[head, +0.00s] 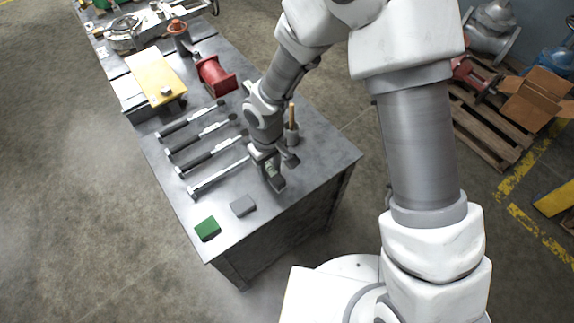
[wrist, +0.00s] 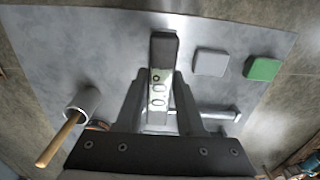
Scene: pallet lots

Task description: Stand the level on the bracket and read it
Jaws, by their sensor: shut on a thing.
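The level (wrist: 159,92) is a short bar with a dark end and a pale face with small round vials. It is between the two fingers of my gripper (wrist: 160,108) in the wrist view. In the head view my gripper (head: 266,155) is low over the near part of the grey table, shut on the level, whose dark end (head: 276,183) shows below it. I cannot tell whether the level touches the table top, and I cannot read its vials. I cannot make out for sure which thing is the bracket.
A grey block (head: 243,206) and a green block (head: 207,229) lie near the table's front edge (head: 285,226). Several long-handled tools (head: 205,151) lie left of my gripper. A red flanged part (head: 215,76) stands farther back.

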